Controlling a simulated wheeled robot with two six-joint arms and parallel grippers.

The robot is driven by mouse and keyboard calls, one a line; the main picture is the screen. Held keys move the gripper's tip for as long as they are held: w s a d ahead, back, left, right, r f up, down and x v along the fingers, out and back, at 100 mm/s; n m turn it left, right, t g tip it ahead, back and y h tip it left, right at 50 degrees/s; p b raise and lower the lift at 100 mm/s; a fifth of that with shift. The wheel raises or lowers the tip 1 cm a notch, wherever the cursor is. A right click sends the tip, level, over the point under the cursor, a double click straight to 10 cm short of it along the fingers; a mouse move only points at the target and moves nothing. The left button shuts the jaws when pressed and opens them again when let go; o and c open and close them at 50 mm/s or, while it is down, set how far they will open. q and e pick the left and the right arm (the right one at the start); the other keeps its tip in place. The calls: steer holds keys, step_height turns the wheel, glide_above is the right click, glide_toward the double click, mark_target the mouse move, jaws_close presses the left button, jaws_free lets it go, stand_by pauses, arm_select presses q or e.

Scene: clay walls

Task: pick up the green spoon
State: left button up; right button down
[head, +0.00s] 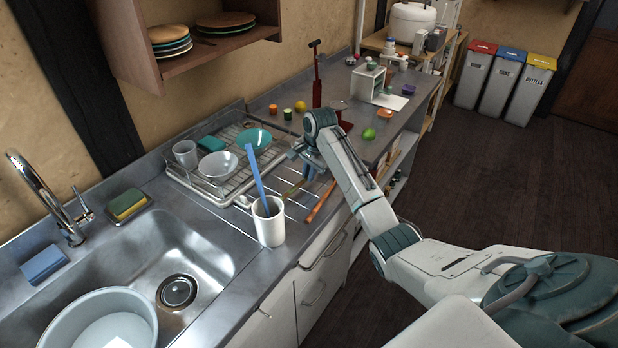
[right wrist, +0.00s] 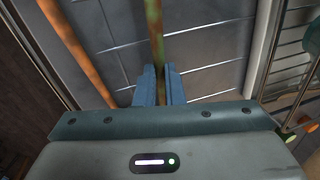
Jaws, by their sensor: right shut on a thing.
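The green spoon (head: 293,188) shows in the head view as a thin greenish-brown handle on the counter, beside the dish rack. In the right wrist view its handle (right wrist: 155,35) runs between my two blue fingers. My right gripper (head: 308,172) is low over the counter. In the right wrist view, my right gripper (right wrist: 158,85) is shut on the handle. The spoon's far end is out of the wrist view, and I cannot tell whether it is clear of the counter. My left gripper is not in view.
An orange-brown stick (head: 320,202) lies close beside the spoon. A white cup (head: 268,230) with a blue utensil (head: 257,182) stands nearby. The dish rack (head: 205,190) holds bowls and a cup. A red stand (head: 316,88) and a green fruit (head: 369,134) are behind.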

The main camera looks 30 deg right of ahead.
steer(key=shift+s+d+r+b, duration=0.1)
steer(key=shift+s+r+b, duration=0.1)
steer(key=shift+r, duration=0.3)
steer(key=shift+s+r+b, duration=0.1)
steer(key=shift+s+r, duration=0.05)
steer(key=shift+r, duration=0.3)
steer(key=s+d+r+b, duration=0.1)
steer(key=s+d, duration=0.1)
steer(key=s, duration=1.3)
steer(key=shift+r+b, duration=0.3)
steer(key=shift+b, duration=0.05)
steer(key=shift+s, duration=0.1)
